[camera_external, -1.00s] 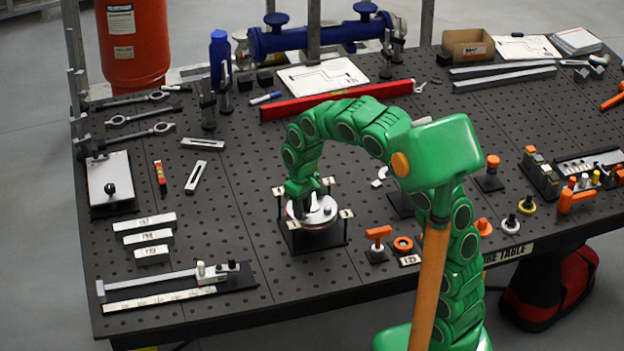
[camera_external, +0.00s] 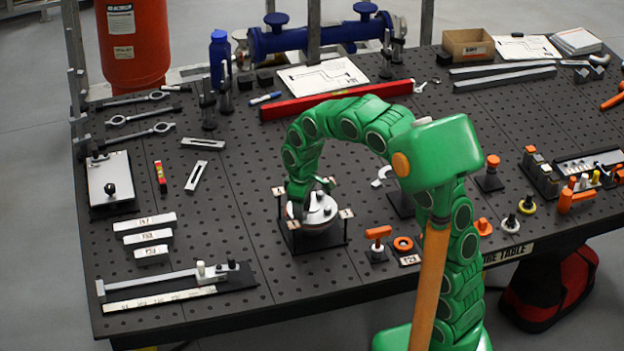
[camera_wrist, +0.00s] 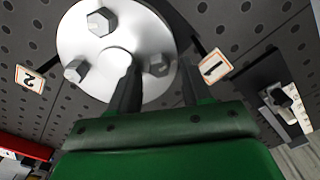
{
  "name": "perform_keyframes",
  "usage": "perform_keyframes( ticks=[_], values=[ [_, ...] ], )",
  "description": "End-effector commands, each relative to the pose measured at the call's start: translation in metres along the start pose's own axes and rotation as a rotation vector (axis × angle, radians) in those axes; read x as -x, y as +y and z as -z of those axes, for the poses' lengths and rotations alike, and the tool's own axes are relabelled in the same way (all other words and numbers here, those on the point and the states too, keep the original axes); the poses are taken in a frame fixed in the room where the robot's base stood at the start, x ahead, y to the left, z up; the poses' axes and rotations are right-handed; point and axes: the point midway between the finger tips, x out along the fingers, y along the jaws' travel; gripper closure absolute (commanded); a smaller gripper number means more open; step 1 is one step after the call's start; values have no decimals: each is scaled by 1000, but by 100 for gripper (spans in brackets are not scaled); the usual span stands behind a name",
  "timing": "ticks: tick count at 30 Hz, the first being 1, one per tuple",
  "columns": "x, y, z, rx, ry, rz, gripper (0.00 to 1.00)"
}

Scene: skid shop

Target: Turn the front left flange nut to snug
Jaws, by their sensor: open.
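A round silver flange (camera_external: 318,212) sits on a dark stand with numbered tags at its corners. The wrist view shows the flange face (camera_wrist: 120,50) with a nut at the top (camera_wrist: 101,21), a nut at the left (camera_wrist: 77,70) and a nut at the right (camera_wrist: 158,66). My gripper (camera_wrist: 158,78) is open, its two dark fingers apart. The right nut shows between the fingertips, partly behind the left finger; contact cannot be told. In the external view my gripper (camera_external: 302,207) is at the flange's left side and hides part of it.
Tag 1 (camera_wrist: 213,66) and tag 2 (camera_wrist: 29,78) flank the flange. A slide gauge (camera_external: 160,283) lies front left. Bare tabletop surrounds the stand's left side.

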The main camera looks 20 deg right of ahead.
Motion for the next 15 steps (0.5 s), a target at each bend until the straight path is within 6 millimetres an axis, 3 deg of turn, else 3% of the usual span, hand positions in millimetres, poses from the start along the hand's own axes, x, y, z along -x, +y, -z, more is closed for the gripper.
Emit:
perform_keyframes(
  ticks=[15],
  values=[
    [-2,-3,0,432,-1,4,51]
  ],
)
